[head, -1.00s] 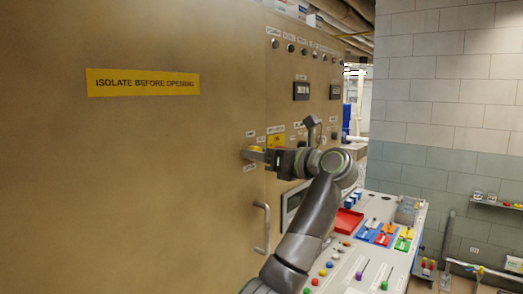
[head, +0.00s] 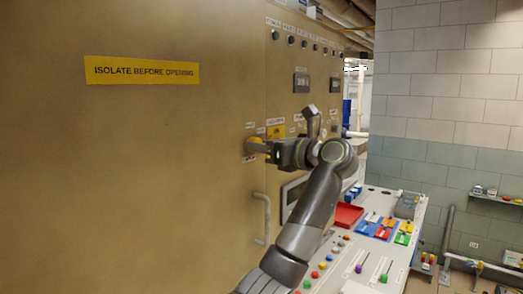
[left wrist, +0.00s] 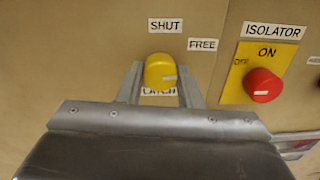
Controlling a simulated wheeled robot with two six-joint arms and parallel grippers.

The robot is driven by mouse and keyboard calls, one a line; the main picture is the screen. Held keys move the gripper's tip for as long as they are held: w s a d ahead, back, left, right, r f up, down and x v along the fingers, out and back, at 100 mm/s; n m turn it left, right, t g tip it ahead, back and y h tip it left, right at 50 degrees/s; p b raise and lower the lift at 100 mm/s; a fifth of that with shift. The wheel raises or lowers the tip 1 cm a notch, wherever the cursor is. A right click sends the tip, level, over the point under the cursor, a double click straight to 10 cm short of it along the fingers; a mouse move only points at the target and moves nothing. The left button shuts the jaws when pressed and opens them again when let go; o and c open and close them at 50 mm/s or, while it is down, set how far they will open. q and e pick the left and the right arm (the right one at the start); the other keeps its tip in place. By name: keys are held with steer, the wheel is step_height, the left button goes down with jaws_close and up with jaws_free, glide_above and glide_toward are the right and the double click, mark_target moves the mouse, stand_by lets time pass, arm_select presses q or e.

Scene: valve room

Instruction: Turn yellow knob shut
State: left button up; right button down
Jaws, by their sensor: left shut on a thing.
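The yellow knob (left wrist: 160,70) sits on the tan cabinet front, with a SHUT label above it, a FREE label to its upper right and a LATCH label partly hidden below. A pale mark on the knob's face lies at its lower right. My left gripper (left wrist: 160,84) is shut on the knob, one finger on each side. In the head view the left gripper (head: 262,147) reaches the cabinet from the right, and its fingers largely hide the knob. My right gripper is not in view.
A red isolator knob (left wrist: 262,85) on a yellow plate is close right of the yellow knob. A vertical handle (head: 262,218) is below. A sloping console (head: 345,262) with coloured buttons, levers and a red tray (head: 347,216) lies under my left arm.

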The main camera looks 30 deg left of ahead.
arm_select(q)
steer(key=shift+n+g+b, duration=0.3)
steer(key=shift+n+b, duration=4.15)
steer(key=shift+n, duration=4.15)
steer(key=o, duration=1)
